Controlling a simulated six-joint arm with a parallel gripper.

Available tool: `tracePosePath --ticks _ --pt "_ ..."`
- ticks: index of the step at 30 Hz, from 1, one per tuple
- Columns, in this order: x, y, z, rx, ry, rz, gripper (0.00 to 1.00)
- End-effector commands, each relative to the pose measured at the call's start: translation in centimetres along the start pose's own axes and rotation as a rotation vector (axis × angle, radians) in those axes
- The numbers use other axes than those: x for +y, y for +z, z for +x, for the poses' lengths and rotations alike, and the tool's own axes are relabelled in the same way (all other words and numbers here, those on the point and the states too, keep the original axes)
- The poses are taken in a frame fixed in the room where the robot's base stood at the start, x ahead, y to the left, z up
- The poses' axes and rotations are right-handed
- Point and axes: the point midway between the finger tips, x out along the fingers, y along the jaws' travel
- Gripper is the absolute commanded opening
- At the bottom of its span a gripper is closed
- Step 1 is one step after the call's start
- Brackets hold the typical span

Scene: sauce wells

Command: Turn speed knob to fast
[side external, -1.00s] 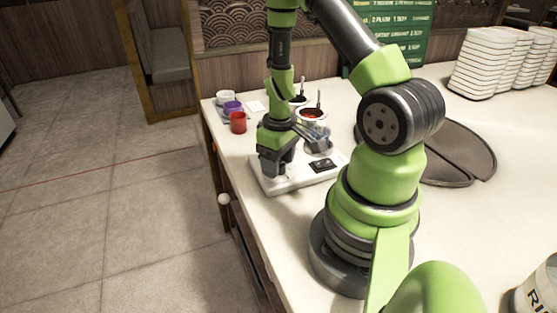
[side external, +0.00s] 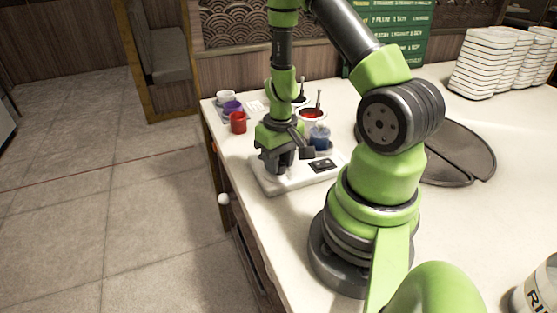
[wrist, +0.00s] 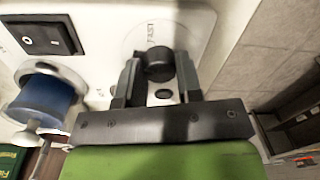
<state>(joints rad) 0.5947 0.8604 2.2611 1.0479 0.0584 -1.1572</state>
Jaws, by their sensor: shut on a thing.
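The speed knob (wrist: 158,64) is a small black round knob on a white panel, seen in the wrist view between my two fingers. The word FAST is printed on the panel beside it. My gripper (wrist: 160,78) is shut on the knob, one finger at each side. In the side external view my gripper (side external: 277,165) points down at the white machine base (side external: 310,178) and hides the knob. Which way the knob's mark points cannot be told.
A black rocker switch (wrist: 45,36) sits on the panel, near a blue cylinder (wrist: 45,97). A red cup (side external: 238,122), a purple cup (side external: 233,107) and sauce wells (side external: 312,114) stand behind the base. Stacked white dishes (side external: 487,62) are at the back right.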

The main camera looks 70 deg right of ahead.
Motion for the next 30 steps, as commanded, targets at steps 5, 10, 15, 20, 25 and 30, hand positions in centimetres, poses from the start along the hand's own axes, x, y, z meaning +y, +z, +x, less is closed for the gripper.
tracePosePath --ticks 5,10,15,20,25,30 --pt "0.06 0.00 -0.04 0.008 0.000 0.170 0.09" --pt "0.08 0.04 -0.05 0.015 0.000 0.331 0.09" --pt "0.09 0.07 -0.05 0.022 0.000 0.487 0.09" --pt "0.10 0.09 -0.06 0.028 0.000 0.624 0.09" --pt "0.10 0.10 -0.06 0.034 0.000 0.745 0.09" --pt "0.11 0.10 -0.07 0.038 -0.001 0.835 0.09"
